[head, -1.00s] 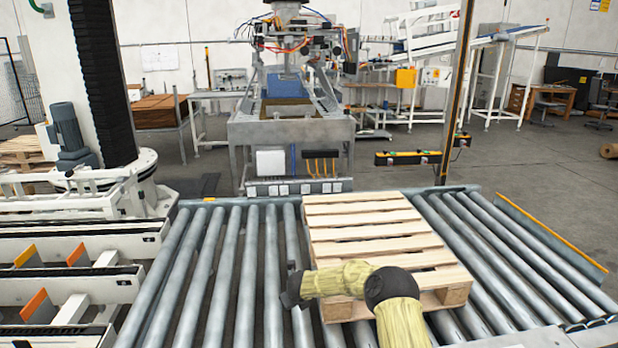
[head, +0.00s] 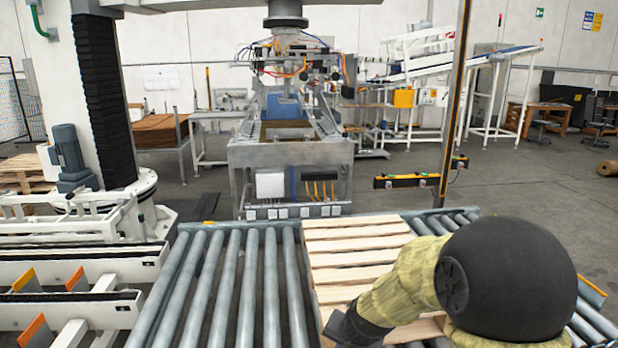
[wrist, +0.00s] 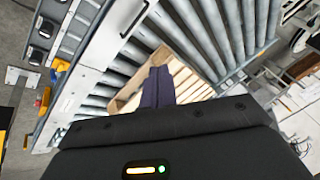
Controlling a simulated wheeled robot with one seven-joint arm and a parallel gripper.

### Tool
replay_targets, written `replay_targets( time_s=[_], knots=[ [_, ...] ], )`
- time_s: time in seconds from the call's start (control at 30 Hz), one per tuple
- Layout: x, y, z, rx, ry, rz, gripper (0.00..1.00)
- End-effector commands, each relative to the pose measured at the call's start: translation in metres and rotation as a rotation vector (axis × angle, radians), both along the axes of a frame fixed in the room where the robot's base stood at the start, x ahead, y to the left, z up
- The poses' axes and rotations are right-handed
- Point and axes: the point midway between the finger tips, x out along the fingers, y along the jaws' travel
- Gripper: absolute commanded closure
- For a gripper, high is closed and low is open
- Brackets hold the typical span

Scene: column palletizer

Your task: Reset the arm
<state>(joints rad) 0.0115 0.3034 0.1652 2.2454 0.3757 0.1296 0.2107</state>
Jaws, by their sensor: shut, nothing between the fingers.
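My gripper (wrist: 158,72) shows in the wrist view as dark fingers held together, with nothing between them. It points toward the rollers and the wooden pallet (wrist: 192,82), whose planks show around the fingertips. In the head view my arm, with yellowish sleeves and a large black joint, is raised close to the camera at the right. It hides much of the pallet (head: 350,243), which lies on the roller conveyor (head: 205,285).
A grey machine (head: 290,155) with wiring stands behind the conveyor. An upright post (head: 455,110) with a yellow-black bar stands at the right. White conveyor frames (head: 80,265) with orange plates lie at the left. The rollers left of the pallet are bare.

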Motion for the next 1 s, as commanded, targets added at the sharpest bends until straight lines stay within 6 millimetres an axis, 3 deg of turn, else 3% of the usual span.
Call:
replay_targets(
  time_s=[0.03, 0.2, 0.3, 0.37, 0.5, 1.0],
  knots=[
    [-0.024, -0.013, 0.009, -0.054, 0.019, 0.059, 1.0],
    [-0.103, -0.053, 0.02, -0.214, 0.112, 0.259, 1.0],
    [-0.137, -0.069, 0.022, -0.274, 0.157, 0.343, 1.0],
    [-0.15, -0.075, 0.022, -0.294, 0.176, 0.374, 1.0],
    [-0.159, -0.079, 0.021, -0.309, 0.191, 0.399, 1.0],
    [-0.157, -0.078, 0.021, -0.307, 0.188, 0.394, 1.0]
  ],
)
